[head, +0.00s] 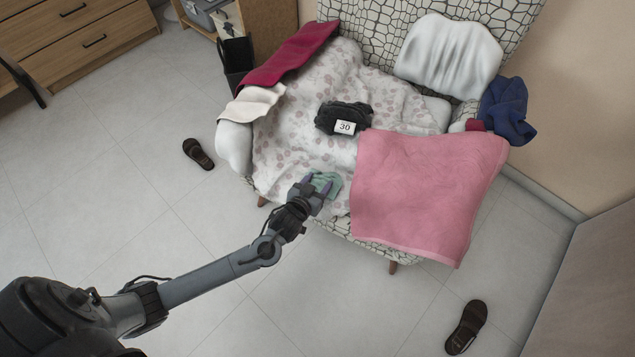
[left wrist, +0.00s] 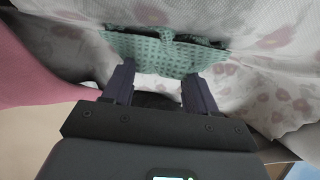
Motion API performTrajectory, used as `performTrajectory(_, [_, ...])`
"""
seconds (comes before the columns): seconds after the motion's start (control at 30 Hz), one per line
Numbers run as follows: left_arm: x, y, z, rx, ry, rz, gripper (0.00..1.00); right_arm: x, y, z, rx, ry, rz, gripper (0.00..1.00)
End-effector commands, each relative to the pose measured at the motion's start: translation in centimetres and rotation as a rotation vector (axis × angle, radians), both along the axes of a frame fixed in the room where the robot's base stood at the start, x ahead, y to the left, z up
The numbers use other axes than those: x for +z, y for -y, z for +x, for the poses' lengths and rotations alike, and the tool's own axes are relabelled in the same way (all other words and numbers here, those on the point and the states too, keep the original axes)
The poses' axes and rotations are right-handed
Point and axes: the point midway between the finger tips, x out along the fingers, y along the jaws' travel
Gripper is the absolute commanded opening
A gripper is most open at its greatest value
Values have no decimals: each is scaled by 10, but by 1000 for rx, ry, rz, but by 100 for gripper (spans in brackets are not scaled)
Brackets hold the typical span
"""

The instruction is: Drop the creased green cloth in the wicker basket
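The creased green cloth (head: 332,180) lies on the front edge of the armchair seat, on the spotted sheet. In the left wrist view the patterned green cloth (left wrist: 160,50) spreads just beyond the fingertips, with dark gaps along its far edge. My left gripper (head: 317,185) is at the cloth's near side. In the left wrist view its two fingers (left wrist: 160,76) are spread apart with pale sheet showing between them. Whether the fingertips touch the cloth I cannot tell. My right gripper is not in view. No wicker basket can be made out.
A pink towel (head: 425,190) hangs over the seat's front, right of the cloth. A black garment with a "30" label (head: 343,118) lies behind. A dark bin (head: 237,60) stands behind left. Shoes (head: 198,153) (head: 466,327) lie on otherwise clear floor.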

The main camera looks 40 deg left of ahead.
Motion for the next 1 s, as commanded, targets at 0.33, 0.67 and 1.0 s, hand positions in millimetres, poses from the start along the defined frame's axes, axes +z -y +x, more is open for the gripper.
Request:
performTrajectory(0.33, [0, 0, 0, 0, 0, 1, 80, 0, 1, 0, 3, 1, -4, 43])
performTrajectory(0.67, [13, 2, -17, -1, -3, -1, 80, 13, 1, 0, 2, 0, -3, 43])
performTrajectory(1.0, [36, 10, -74, -1, -4, -1, 80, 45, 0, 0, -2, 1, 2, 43])
